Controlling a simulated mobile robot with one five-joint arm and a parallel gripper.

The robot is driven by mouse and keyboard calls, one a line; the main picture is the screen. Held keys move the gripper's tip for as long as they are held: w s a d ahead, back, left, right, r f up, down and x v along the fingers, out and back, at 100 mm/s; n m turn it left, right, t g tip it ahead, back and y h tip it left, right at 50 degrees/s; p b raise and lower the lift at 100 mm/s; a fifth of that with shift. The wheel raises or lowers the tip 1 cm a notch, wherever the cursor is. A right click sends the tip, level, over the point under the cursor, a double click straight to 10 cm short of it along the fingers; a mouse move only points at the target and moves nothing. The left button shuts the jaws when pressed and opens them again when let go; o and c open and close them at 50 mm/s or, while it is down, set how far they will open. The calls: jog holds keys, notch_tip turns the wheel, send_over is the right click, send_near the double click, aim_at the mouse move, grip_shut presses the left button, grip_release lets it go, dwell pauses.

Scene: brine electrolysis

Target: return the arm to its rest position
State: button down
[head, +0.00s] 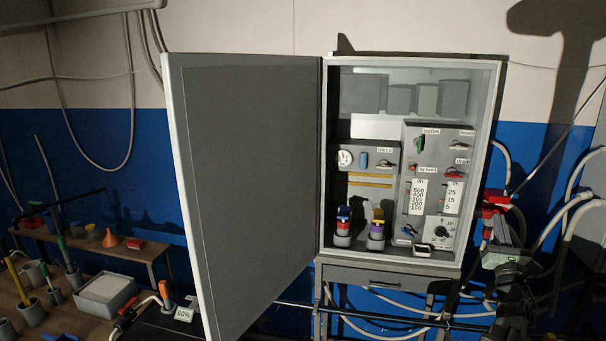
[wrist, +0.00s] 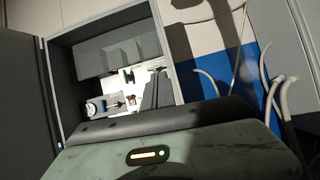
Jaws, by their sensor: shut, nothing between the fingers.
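My arm (head: 512,285) stands at the lower right of the head view, beside the open cabinet and in front of the hoses. Its grey-green housing is lit there, but I cannot make out the fingertips in that view. In the wrist view my gripper (wrist: 156,90) shows as dark, narrow fingers above the grey-green housing with an orange light bar. The fingers are shut and hold nothing. Behind them the wrist view shows the inside of the cabinet (wrist: 108,55), tilted. I cannot see any touch between my gripper and the cabinet.
The cabinet door (head: 250,190) is swung wide open to the left. Inside are a control panel (head: 412,140) and coloured plugs. Hoses (head: 580,195) and a red fitting (head: 495,197) are close to my arm. A workbench (head: 75,312) with pots stands at left.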

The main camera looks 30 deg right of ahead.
jog(key=w+a+f+m+g+y+b, duration=0.1)
jog(key=w+a+f+m+g+b, duration=0.15)
jog(key=w+f+m, duration=0.45)
jog(key=w+a+f+m+g+b, duration=0.1)
jog(key=w+a+f+m+g, duration=0.2)
jog(key=w+f, duration=0.45)
jog(key=w+a+f+m+g+y+b, duration=0.3)
jog(key=w+a+f+m+y+b, duration=0.25)
jog(key=w+a+f+m, duration=0.65)
jog(key=w+a+f+m+g+y+b, duration=0.1)
jog(key=a+f+g+y, duration=0.1)
jog(key=a+f, duration=0.6)
jog(key=a+f+g+y+b, duration=0.15)
jog(key=a+f, duration=0.35)
jog(key=a, duration=0.6)
jog(key=w+a+f+m+g+y+b, duration=0.1)
jog(key=a+f+y, duration=0.2)
jog(key=a+f, duration=0.5)
jog(key=s+a+f+m+g+y+b, duration=0.1)
jog(key=s+a, duration=0.3)
jog(key=a, duration=0.6)
jog(key=s+a+f+m+g+y+b, duration=0.1)
jog(key=s+a+g, duration=0.3)
jog(key=a, duration=0.6)
jog(key=shift+s+a+f+m+y, duration=0.2)
jog(key=shift+s+f+m+y, duration=0.3)
jog(key=shift+f, duration=0.4)
